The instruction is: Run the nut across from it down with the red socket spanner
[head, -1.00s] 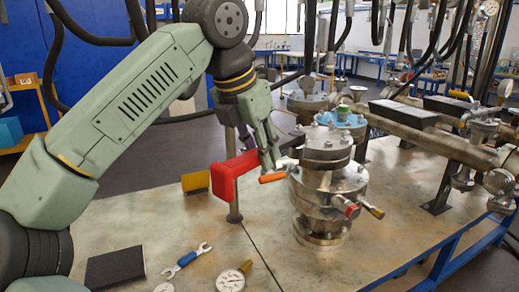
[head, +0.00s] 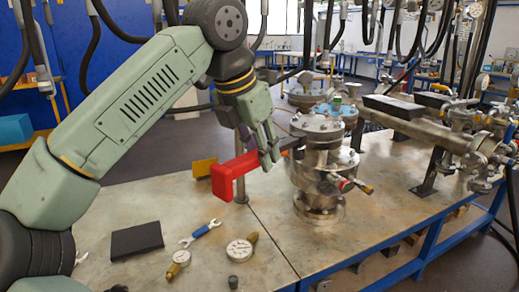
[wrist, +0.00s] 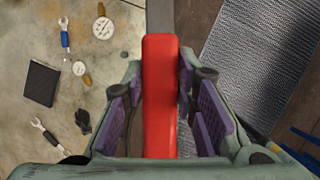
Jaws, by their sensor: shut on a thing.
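My gripper (head: 268,158) is shut on the red socket spanner (head: 222,182). In the wrist view the red handle (wrist: 160,95) lies lengthwise between the purple-padded jaws, with its grey shaft (wrist: 160,15) running out past the top edge. In the head view the shaft (head: 291,143) points right toward the flange of the near metal vessel (head: 320,180). The top flange (head: 316,124) carries a ring of small nuts and bolts. The spanner's working end is hidden or too small to make out, and I cannot tell whether it touches a nut.
Gauges (head: 241,250), a blue-handled wrench (head: 200,233) and a black pad (head: 137,239) lie on the bench (head: 180,205). Side valves (head: 345,184) stick out of the vessel. Pipework (head: 420,130) runs at right. A blue-topped fitting (head: 336,108) stands close behind the flange.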

